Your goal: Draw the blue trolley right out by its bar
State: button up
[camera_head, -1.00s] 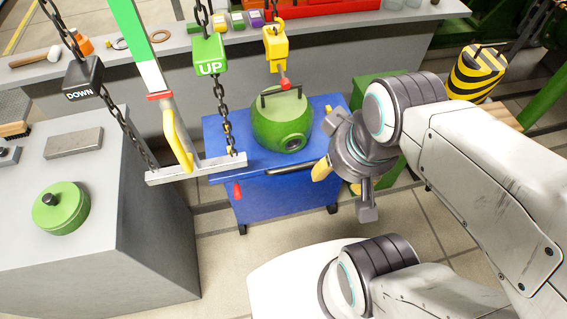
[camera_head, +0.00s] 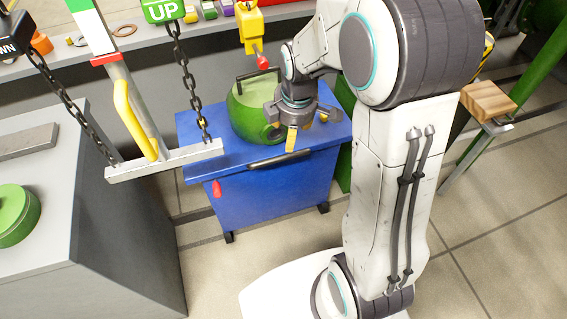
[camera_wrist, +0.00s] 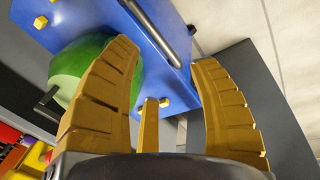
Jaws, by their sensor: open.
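The blue trolley (camera_head: 262,197) stands on the floor in front of the grey bench. Its dark bar (camera_head: 281,160) runs along the near top edge. In the wrist view the bar (camera_wrist: 160,28) lies beyond the fingertips on the blue top (camera_wrist: 163,65). A round green casing (camera_head: 250,117) sits on the trolley. My gripper (camera_head: 292,140) is above the trolley's near right part, pointing down, in front of the casing. In the wrist view my gripper (camera_wrist: 165,55) has its yellow fingers spread with nothing held, apart from the bar.
A grey beam with a yellow handle (camera_head: 133,120) hangs on chains left of the trolley. A yellow hook block (camera_head: 250,28) hangs above the casing. A grey cabinet (camera_head: 120,235) stands at left. A red lever (camera_head: 216,188) is at the trolley's left front.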

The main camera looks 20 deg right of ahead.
aim_at(284, 156)
jog(key=w+f+n+b, duration=0.1)
jog(key=w+f, duration=0.1)
jog(key=f, duration=0.3)
jog(key=w+f+n+b, duration=0.1)
jog(key=f+n, duration=0.1)
jog(key=f, duration=0.3)
jog(key=w+f+n+b, duration=0.1)
jog(key=w+f+b, duration=0.1)
jog(key=f, duration=0.3)
jog(key=shift+w+d+f, duration=0.2)
jog(key=shift+w+f, duration=0.05)
jog(key=shift+w, duration=0.1)
jog(key=shift+x, duration=0.9)
jog(key=shift+c, duration=0.2)
grip_shut()
